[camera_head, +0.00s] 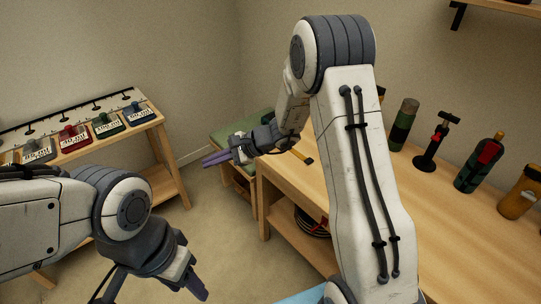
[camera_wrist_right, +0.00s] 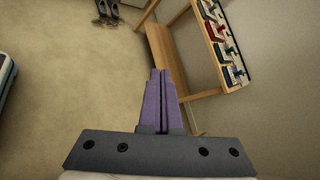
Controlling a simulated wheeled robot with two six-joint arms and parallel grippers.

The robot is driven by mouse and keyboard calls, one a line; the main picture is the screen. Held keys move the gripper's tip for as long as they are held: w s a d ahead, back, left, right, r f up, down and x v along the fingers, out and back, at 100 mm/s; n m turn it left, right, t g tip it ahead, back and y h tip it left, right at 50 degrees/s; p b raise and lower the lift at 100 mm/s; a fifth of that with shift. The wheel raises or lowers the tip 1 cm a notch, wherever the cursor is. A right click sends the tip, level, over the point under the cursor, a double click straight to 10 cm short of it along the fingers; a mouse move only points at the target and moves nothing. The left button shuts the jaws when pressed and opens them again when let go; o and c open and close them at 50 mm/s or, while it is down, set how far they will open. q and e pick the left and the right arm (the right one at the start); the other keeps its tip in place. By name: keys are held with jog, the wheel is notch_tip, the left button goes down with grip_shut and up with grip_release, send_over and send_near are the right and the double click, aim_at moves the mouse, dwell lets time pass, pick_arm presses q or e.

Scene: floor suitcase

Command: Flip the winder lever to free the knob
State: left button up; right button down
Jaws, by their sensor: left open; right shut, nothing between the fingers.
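My right gripper (camera_head: 216,158) is shut and empty, with its purple fingers in the air between the left bench and the wooden table. In the right wrist view its fingers (camera_wrist_right: 160,75) lie side by side, pointing over the floor towards the bench. My left gripper (camera_head: 198,287) is open and empty, low over the floor near the bottom of the head view, pointing down. I cannot make out a winder lever or its knob in either view. A black upright device with a red part (camera_head: 437,141) stands on the table, but I cannot tell whether it is the winder.
Coloured boxes with white labels, one red (camera_head: 75,135), line the low bench (camera_head: 160,122). The table (camera_head: 459,232) holds a dark green bottle (camera_head: 468,178), a striped cylinder (camera_head: 403,125) and a yellow container (camera_head: 520,195). A green-topped stool (camera_head: 232,131) stands behind. Floor between is clear.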

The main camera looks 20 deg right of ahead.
jog(key=w+d+f+m+t+h+b, duration=0.1)
jog(key=w+d+f+m+t+h, duration=0.1)
jog(key=d, duration=0.7)
jog(key=w+d+f+m+t+h+b, duration=0.1)
jog(key=w+d+f+m+t+h, duration=0.2)
jog(key=d+f+m, duration=0.4)
jog(key=w+d+f+m+t+h+b, duration=0.1)
jog(key=w+d+f+m+t, duration=0.3)
jog(key=d, duration=0.8)
jog(key=shift+w+d+f+m+h, duration=0.1)
jog(key=shift+w+f+m+h, duration=0.25)
jog(key=shift+w+f, duration=0.4)
jog(key=shift+w+d+f+m+h, duration=0.15)
jog(key=shift+w+f+h, duration=0.35)
jog(key=shift+f, duration=0.3)
pick_arm(q)
notch_tip(320, 180, down, 5)
pick_arm(e)
jog(key=shift+a, duration=0.1)
jog(key=shift+w+a, duration=0.1)
jog(key=shift+w, duration=0.1)
pick_arm(q)
jog(key=shift+r, duration=0.35)
pick_arm(e)
jog(key=x, duration=0.9)
jog(key=shift+w+a+f, duration=0.15)
jog(key=shift+w+a, duration=0.05)
jog(key=shift+w, duration=0.05)
jog(key=shift+d, duration=0.1)
